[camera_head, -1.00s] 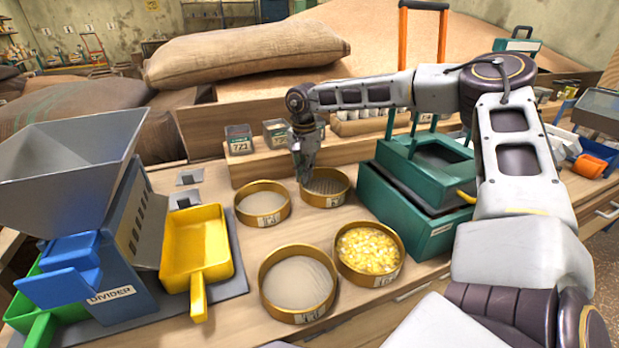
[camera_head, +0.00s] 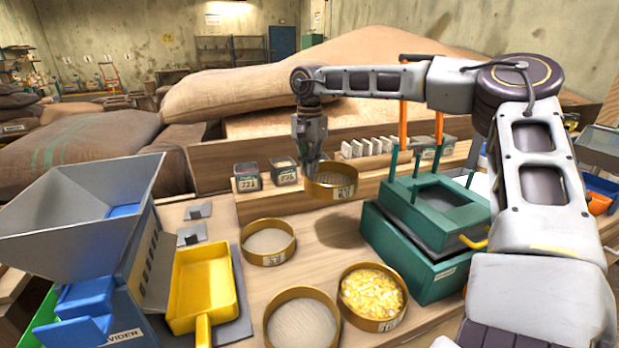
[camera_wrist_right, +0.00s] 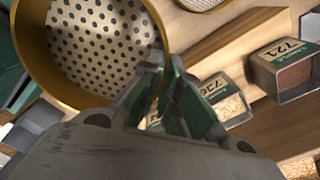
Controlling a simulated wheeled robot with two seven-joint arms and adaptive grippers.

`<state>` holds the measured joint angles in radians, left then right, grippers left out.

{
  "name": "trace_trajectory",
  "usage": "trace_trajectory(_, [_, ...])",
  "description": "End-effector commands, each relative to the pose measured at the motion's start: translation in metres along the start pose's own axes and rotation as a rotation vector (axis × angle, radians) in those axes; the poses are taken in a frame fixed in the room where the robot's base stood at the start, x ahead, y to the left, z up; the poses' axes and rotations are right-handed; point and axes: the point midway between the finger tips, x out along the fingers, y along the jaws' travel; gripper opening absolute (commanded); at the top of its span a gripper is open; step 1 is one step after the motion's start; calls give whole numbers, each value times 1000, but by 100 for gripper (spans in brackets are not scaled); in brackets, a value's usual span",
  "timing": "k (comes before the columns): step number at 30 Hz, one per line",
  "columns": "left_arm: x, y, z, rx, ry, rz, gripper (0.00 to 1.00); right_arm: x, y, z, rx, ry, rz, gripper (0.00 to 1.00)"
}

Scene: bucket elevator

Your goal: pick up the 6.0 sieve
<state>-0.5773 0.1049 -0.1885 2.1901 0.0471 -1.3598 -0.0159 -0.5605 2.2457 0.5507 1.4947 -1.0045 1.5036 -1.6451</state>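A round brass-rimmed sieve (camera_head: 330,190) hangs in the air above the table; its label is too small to read surely. In the right wrist view the sieve (camera_wrist_right: 100,45) has a coarse floor of round holes. My right gripper (camera_head: 312,168) is shut on its rim, on the left side in the head view. The green-padded fingers (camera_wrist_right: 165,85) also show at the rim in the wrist view. The sieve looks empty and about level. My left gripper is not in view.
Below stand a fine sieve (camera_head: 268,241), another fine sieve (camera_head: 302,323) and a sieve of yellow kernels (camera_head: 372,299). The green box device (camera_head: 430,262) is at right, the blue divider (camera_head: 115,280) and yellow scoop (camera_head: 203,288) at left. Sample tins (camera_head: 247,178) stand on the shelf behind.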

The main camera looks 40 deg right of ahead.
Motion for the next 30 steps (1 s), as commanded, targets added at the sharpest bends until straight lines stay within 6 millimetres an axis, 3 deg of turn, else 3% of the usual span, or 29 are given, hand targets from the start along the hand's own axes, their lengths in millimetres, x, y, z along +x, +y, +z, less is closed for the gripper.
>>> trace_trajectory(3, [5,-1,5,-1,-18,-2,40,-14,0,0,1,0,0,0])
trace_trajectory(9, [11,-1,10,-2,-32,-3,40,-23,0,0,1,0,0,0])
trace_trajectory(30, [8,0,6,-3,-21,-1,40,-24,0,0,0,0,0,0])
